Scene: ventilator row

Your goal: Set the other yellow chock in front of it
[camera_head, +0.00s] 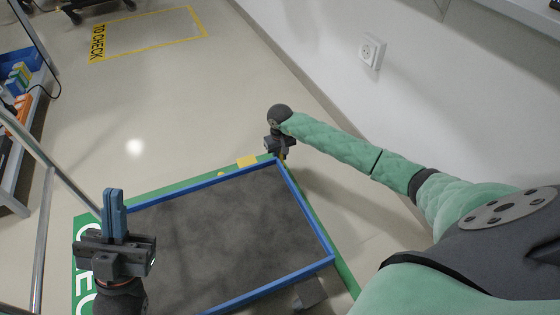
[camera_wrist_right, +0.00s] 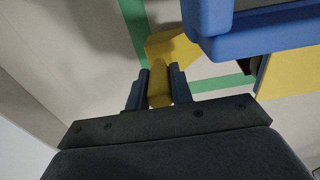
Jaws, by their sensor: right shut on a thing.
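The cart with a dark grey top and blue rim (camera_head: 325,240) stands within a green-bordered floor marking. My right gripper (camera_head: 282,153) is low beside its far right corner. In the right wrist view its two blue fingers (camera_wrist_right: 158,88) are shut on a yellow chock (camera_wrist_right: 160,70), whose wider end lies beyond the fingertips near the green line. The cart's blue rim (camera_wrist_right: 212,40) is close to its right. A flat yellow piece (camera_head: 247,161) shows at the cart's far edge; I cannot tell what it is. My left gripper (camera_head: 115,213) looks shut and empty over the cart's left side.
A white wall with a socket (camera_head: 371,50) runs along the right. A shelf with coloured boxes (camera_head: 18,80) and a metal rail (camera_head: 42,240) stand at the left. The floor beyond the cart is clear up to the yellow "TO CHECK" marking (camera_head: 98,43).

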